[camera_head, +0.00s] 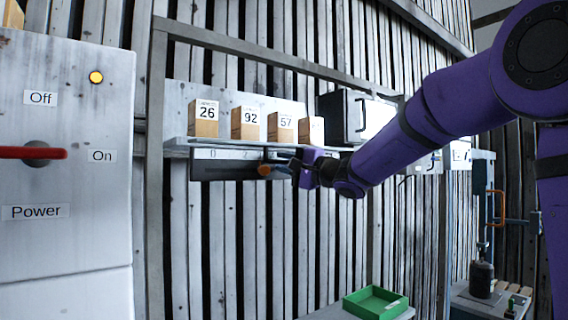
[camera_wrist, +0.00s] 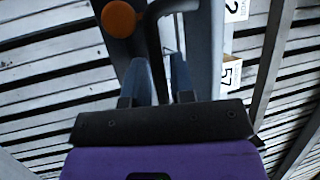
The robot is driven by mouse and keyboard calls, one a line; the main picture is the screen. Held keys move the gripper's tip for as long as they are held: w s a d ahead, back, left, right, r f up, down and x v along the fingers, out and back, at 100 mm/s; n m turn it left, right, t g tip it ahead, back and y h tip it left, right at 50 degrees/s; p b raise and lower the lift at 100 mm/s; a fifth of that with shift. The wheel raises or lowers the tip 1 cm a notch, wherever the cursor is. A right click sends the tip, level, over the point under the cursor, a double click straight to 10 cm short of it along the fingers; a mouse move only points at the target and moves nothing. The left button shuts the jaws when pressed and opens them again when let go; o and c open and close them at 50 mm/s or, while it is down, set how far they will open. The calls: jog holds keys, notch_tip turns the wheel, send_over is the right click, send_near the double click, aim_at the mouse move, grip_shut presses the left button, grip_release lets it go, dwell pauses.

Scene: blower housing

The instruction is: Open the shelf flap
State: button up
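The shelf flap (camera_head: 225,169) is a dark panel along the front of the wall shelf, below its numbered edge. It looks closed, hanging upright. An orange knob (camera_head: 264,170) sits at its right part; it also shows in the wrist view (camera_wrist: 118,18), beside a dark curved handle (camera_wrist: 165,8). My gripper (camera_head: 293,170) is at the flap's right end, close to the knob. In the wrist view its two fingers (camera_wrist: 160,72) are apart, with the dark handle running down toward the gap between them. Whether they touch it cannot be told. My arm hides the flap's right end.
Several numbered boxes (camera_head: 249,124) stand on the shelf (camera_head: 178,143), with a black-and-white case (camera_head: 341,117) to their right. A white power panel (camera_head: 70,240) with a red lever (camera_head: 35,153) stands at left. A green tray (camera_head: 375,303) lies below. The space under the shelf is clear.

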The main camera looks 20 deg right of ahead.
jog(key=shift+w+a, duration=0.1)
jog(key=shift+c, duration=0.5)
grip_shut()
jog(key=shift+r, duration=0.1)
jog(key=shift+s+r+m+g+h, duration=0.35)
jog(key=shift+r+m+g+h, duration=0.15)
jog(key=shift+g+h, duration=0.25)
